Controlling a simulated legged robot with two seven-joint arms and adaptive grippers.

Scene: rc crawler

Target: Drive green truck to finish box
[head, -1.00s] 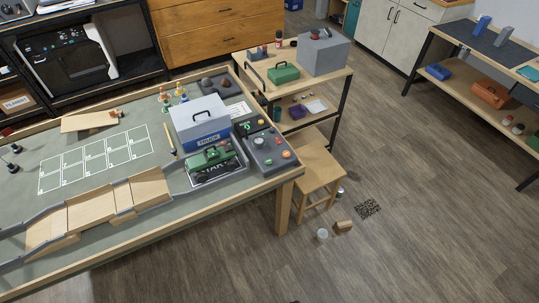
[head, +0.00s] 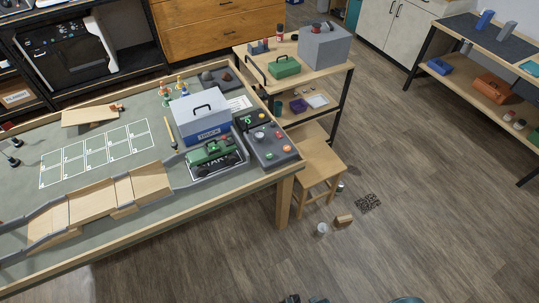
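The green truck (head: 209,151) sits upright on the START pad (head: 228,170) at the right end of the track, on the workbench. A grey control panel (head: 266,154) with coloured knobs and buttons stands just right of it. From the pad the grey-railed track runs left over a wooden ramp (head: 93,205) and leaves the picture at the left edge. No box marked as finish can be made out. Only small dark and teal slivers of my own body show at the bottom edge, far from the truck. Neither gripper can be made out.
A blue-and-white case marked TRUCK (head: 201,119) stands behind the truck. A white-lined grid (head: 97,153) and a small wooden ramp (head: 91,115) lie further left. A wooden stool (head: 319,170) stands off the bench's right end. The floor in front is mostly clear.

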